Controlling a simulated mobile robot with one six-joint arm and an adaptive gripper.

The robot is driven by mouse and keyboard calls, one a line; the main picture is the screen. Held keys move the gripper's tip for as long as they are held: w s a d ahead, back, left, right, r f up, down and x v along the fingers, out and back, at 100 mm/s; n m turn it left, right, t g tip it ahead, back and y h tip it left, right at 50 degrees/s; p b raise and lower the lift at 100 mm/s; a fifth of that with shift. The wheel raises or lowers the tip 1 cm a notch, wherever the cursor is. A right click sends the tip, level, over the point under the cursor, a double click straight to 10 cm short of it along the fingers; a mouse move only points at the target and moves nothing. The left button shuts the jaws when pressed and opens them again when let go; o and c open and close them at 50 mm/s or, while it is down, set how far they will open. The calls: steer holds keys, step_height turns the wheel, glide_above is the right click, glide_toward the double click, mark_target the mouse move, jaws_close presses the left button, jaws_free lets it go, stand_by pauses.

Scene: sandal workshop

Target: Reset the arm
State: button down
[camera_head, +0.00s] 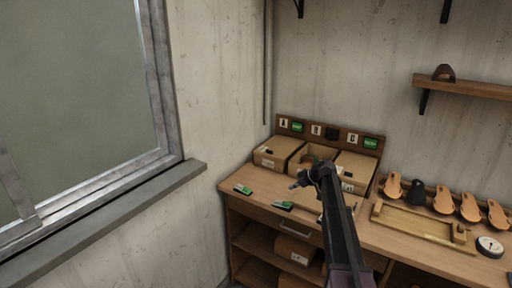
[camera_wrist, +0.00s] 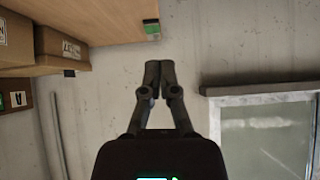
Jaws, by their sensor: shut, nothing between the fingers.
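My gripper (camera_head: 297,183) is at the end of my dark arm, which reaches over the workbench (camera_head: 370,230) in the head view. It points left, above the bench top and in front of the cardboard boxes. In the wrist view the two fingers of my gripper (camera_wrist: 159,75) are together with nothing between them. Behind them is the bare concrete wall (camera_wrist: 120,110). My arm hides part of the bench and part of the right box.
Boxes (camera_head: 278,151) stand along the bench back under a sign board (camera_head: 332,133). Green-and-white cards (camera_head: 243,190) lie near the front edge. Sandal forms (camera_head: 470,207), a wooden tray (camera_head: 425,225) and a round dial (camera_head: 490,246) are at right. A window sill (camera_head: 110,205) juts out left.

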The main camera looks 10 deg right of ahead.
steer(key=s+a+f+m+g+h, duration=0.2)
steer(key=s+a+m, duration=0.1)
steer(key=s, duration=1)
steer(key=s+a+f+m+g+h, duration=0.1)
steer(key=s+a+m+g+h, duration=0.1)
steer(key=s, duration=1.1)
steer(key=s+a+f+m+g+h, duration=0.1)
steer(key=s+a, duration=0.5)
steer(key=s, duration=0.7)
steer(key=f+m+h, duration=0.1)
steer(key=m+h, duration=0.1)
steer(key=m, duration=0.1)
steer(key=shift+f+m+g, duration=0.35)
steer(key=shift+m+g, duration=0.05)
steer(key=shift+w+a, duration=0.1)
